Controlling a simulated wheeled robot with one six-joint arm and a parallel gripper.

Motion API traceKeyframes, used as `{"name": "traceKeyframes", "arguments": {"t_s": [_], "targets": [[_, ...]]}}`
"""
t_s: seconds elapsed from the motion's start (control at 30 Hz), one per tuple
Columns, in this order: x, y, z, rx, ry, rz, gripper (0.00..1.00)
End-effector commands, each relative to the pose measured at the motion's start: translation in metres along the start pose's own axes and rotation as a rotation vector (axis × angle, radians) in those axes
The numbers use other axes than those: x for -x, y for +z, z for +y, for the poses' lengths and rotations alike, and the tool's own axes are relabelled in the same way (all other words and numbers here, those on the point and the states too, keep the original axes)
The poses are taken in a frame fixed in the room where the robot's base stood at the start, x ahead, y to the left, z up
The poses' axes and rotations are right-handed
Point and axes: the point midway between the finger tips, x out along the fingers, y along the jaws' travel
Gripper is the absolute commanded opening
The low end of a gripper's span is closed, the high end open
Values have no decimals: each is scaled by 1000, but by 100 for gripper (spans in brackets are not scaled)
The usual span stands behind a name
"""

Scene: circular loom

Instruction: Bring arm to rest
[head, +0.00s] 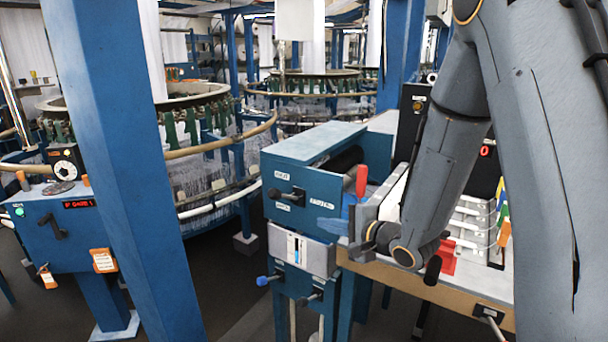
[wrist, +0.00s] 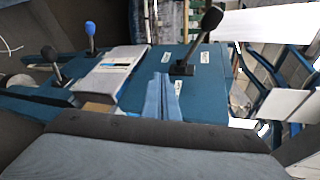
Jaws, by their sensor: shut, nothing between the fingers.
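My arm reaches down from the upper right of the head view. My gripper (head: 328,226) is in front of the right side of a blue control cabinet (head: 312,146). In the wrist view the blue fingers of my gripper (wrist: 163,80) lie together with nothing between them. They point towards the cabinet front (wrist: 212,90), which has a black-knobbed lever (wrist: 208,20) and white labels. I cannot tell how wide the gap to the cabinet is.
A blue-knobbed lever (head: 263,280) sticks out below a white panel (head: 300,250). A red handle (head: 361,180) stands close above my gripper. A bench (head: 455,292) lies under my forearm. A blue post (head: 120,150) and circular looms (head: 195,130) stand left and behind.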

Motion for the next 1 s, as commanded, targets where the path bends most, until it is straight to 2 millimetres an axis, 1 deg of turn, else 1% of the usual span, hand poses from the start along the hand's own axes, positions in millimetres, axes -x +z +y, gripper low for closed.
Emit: {"name": "traceKeyframes", "arguments": {"t_s": [0.03,0.1,0.17,0.2,0.27,0.33,0.43,0.57,0.6,0.73,0.8,0.9,1.0], "targets": [[6,-10,0,99,49,64,0],[18,-26,7,237,140,145,0],[30,-37,14,347,228,200,0],[40,-44,18,416,290,229,0],[57,-51,26,513,390,259,0],[78,-56,35,614,511,273,0],[112,-57,51,739,687,250,0],[158,-43,72,868,903,141,0],[172,-36,78,900,961,93,0],[212,-8,96,974,1095,-89,0],[228,6,102,999,1136,-180,0],[243,22,108,1023,1165,-279,0],[251,32,112,1034,1177,-334,0]]}}
